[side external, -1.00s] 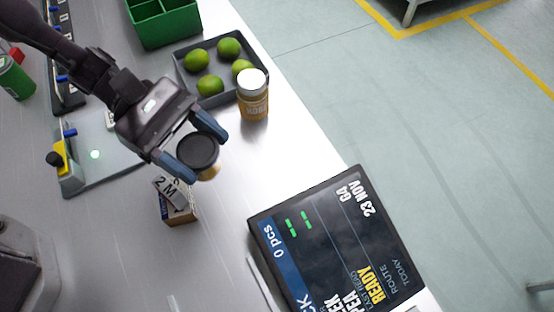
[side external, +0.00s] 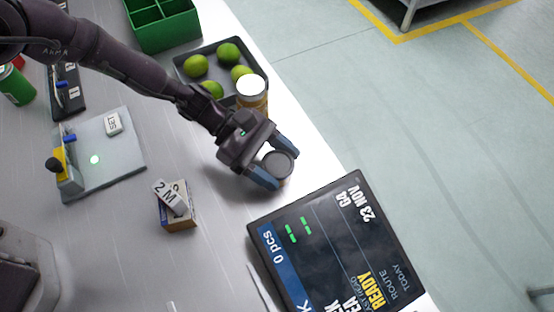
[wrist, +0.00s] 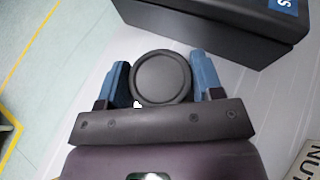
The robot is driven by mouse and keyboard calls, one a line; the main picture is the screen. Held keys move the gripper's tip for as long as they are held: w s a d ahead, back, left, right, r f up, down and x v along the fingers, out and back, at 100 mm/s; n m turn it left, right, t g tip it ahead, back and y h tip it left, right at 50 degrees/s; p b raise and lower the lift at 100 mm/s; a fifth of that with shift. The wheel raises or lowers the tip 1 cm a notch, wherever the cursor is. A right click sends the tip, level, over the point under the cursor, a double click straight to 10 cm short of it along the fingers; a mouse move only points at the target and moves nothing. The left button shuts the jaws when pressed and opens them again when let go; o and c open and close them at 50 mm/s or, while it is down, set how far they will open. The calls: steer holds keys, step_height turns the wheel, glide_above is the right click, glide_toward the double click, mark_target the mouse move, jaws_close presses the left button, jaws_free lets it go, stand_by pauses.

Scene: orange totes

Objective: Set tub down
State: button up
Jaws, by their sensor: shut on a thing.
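The tub has a round dark grey lid and shows between my fingers in the side view (side external: 278,165) and in the wrist view (wrist: 161,78). My gripper (side external: 279,164) is shut on the tub, with one blue finger on each side of it. The tub is low over the metal table (side external: 235,210), near the display's upper left edge. I cannot tell whether its base touches the table. Its lower side is mostly hidden by the fingers and lid.
The black display screen (side external: 340,245) stands close below the tub. A jar with a white lid (side external: 252,92) and a grey tray (side external: 190,82) of limes are above. A small box (side external: 180,215) with a "2 M" block (side external: 169,196) lies left.

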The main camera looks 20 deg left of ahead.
steer(key=shift+f, duration=0.15)
steer(key=o, duration=1)
steer(key=v, duration=1.2)
